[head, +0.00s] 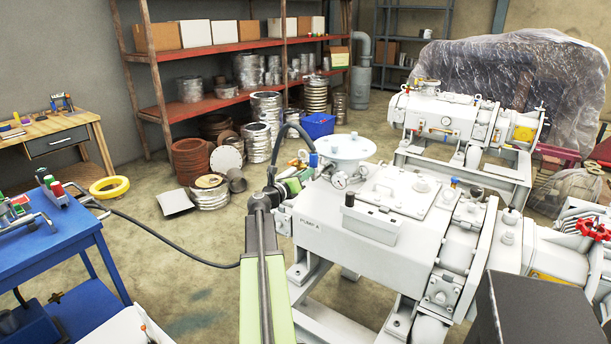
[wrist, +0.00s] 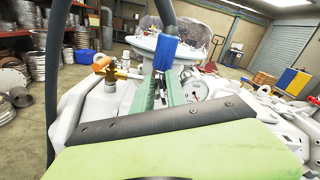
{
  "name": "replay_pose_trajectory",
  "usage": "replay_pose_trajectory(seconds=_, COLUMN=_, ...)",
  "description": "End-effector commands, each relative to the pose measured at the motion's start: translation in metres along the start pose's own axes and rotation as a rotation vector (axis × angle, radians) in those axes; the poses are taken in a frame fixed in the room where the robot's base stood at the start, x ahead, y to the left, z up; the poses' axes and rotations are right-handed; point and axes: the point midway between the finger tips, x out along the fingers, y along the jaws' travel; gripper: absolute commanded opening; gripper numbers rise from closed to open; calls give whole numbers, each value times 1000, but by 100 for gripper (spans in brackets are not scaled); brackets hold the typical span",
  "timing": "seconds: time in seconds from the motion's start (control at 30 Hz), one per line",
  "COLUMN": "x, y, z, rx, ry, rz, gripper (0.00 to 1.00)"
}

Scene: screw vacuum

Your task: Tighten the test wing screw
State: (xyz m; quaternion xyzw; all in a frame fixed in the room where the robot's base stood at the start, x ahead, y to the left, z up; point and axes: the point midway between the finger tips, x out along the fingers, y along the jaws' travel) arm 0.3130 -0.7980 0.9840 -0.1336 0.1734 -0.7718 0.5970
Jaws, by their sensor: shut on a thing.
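My gripper (wrist: 166,86) has its green fingers closed together over the white pump. The small piece between its fingertips, where the test wing screw sits, is mostly hidden, and its shape is not clear. Just beyond the fingertips a blue fitting (wrist: 165,54) stands upright with a dark hose running into it from above. In the head view my gripper (head: 312,173) reaches in from the left over the pump (head: 312,225), and the blue fitting (head: 313,160) shows beside its tip.
A round gauge (wrist: 194,90) sits close right of the fingers. A brass fitting with an orange handle (wrist: 113,79) stands close left. A white dish-shaped part (head: 346,148) rises behind. The dark hose (head: 289,128) loops over the gripper. A blue bench (head: 60,240) stands left.

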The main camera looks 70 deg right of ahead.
Motion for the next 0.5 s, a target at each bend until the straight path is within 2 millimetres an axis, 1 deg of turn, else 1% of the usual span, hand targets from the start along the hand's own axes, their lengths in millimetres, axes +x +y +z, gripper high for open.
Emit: replay_pose_trajectory(seconds=0.5, x=1, y=0, z=1, rx=48, ry=-3, rz=2, gripper=0)
